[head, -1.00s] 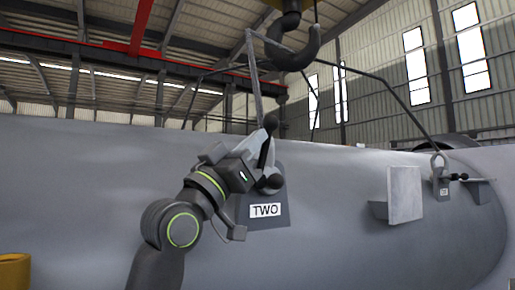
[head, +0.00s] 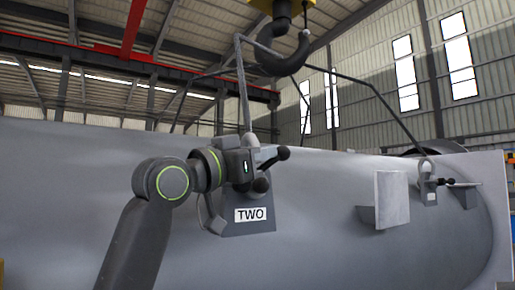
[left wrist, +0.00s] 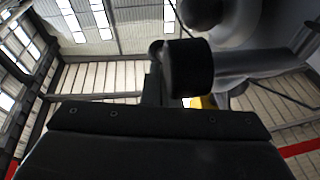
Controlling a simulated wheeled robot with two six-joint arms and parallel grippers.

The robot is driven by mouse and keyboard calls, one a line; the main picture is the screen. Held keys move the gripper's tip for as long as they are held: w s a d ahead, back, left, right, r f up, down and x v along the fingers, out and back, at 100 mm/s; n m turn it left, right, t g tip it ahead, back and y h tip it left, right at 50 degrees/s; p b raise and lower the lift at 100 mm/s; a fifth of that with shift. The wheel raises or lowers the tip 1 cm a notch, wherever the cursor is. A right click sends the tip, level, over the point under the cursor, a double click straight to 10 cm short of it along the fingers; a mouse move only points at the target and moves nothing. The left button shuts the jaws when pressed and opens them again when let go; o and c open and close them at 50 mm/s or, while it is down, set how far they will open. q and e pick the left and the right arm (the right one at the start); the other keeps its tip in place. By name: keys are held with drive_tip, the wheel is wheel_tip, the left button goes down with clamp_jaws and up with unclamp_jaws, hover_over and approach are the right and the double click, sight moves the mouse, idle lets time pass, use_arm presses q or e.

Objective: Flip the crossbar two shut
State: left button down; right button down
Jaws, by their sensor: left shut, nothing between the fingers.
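The bracket labelled TWO (head: 250,222) is fixed on the side of the large grey shell, with a sling leg rising from it. Dark round-ended handles show at it: the upper one (head: 282,154) points right and slightly up, and the lower one (head: 261,186) sits below it. I cannot tell exactly how they join. My left gripper (head: 258,160) is at the bracket's upper part, shut and empty, close against the upper handle; contact is unclear. In the left wrist view a dark knob (left wrist: 188,65) on a grey rod lies just beyond the gripper. My right gripper is out of view.
A crane hook (head: 283,55) holds the sling legs above the shell (head: 330,200). A pale upright plate (head: 392,198) stands out from the shell to the right. Beyond it is another bracket (head: 430,195) with a shackle and a dark-knobbed bar lying roughly level.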

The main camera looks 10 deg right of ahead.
use_arm(q)
drive_tip(key=shift+w+d+f, duration=0.15)
drive_tip(key=shift+d+f, duration=0.1)
drive_tip(key=shift+d, duration=0.05)
drive_tip(key=shift+d+f, duration=0.1)
drive_tip(key=shift+w+d+f+y+p, duration=0.1)
drive_tip(key=shift+d+f+y+p, duration=0.05)
drive_tip(key=shift+y+p, duration=0.25)
idle(0.8)
idle(0.6)
wheel_tip(320, 180, up, 10)
drive_tip(key=b, duration=0.1)
idle(0.4)
idle(0.6)
